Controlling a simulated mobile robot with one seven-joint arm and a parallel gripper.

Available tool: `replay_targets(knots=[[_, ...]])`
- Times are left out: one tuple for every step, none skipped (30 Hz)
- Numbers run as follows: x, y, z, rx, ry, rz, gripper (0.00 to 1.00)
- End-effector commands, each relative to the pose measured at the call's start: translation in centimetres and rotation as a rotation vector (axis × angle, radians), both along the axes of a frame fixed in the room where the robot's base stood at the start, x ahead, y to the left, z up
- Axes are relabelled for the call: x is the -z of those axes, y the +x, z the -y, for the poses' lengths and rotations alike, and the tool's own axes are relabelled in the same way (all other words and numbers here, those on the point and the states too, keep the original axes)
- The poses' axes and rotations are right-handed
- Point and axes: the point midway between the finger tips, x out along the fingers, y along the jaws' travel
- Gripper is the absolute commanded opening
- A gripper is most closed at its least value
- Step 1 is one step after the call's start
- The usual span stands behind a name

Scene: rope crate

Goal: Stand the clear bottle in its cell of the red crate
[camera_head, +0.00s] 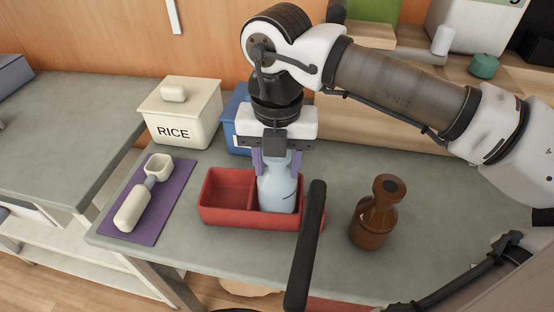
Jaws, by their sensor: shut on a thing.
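The clear bottle (277,190) is upright, pale blue-grey and see-through. Its lower part is inside the right cell of the red crate (229,217). My gripper (276,165) comes straight down from above and is shut on the upper part of the bottle. The left cell of the crate is empty. The crate's front wall and right side are partly covered by a dark bar in front, and I cannot tell whether the bottle's base touches the crate floor.
A cream RICE box (183,112) and a blue box (237,115) stand behind. A scoop (142,192) lies on a purple mat (171,208) at left. The counter (435,225) is clear at right.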

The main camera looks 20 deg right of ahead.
Motion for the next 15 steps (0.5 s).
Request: replay_targets(knots=[[0.13,0.01,0.0,0.0,0.0,0.001,0.0],[0.18,0.01,0.0,0.0,0.0,0.0,0.0],[0.24,0.01,0.0,0.0,0.0,0.001,0.0],[0.28,0.01,0.0,0.0,0.0,0.001,0.0],[0.33,0.01,0.0,0.0,0.0,0.001,0.0],[0.39,0.01,0.0,0.0,0.0,0.001,0.0],[0.43,0.01,0.0,0.0,0.0,0.001,0.0],[0.48,0.01,0.0,0.0,0.0,0.001,0.0],[0.54,0.01,0.0,0.0,0.0,0.0,0.0],[0.58,0.01,0.0,0.0,0.0,0.001,0.0],[0.63,0.01,0.0,0.0,0.0,0.0,0.0],[0.69,0.01,0.0,0.0,0.0,0.0,0.0],[0.73,0.01,0.0,0.0,0.0,0.0,0.0],[0.77,0.01,0.0,0.0,0.0,0.0,0.0],[0.82,0.01,0.0,0.0,0.0,0.0,0.0]])
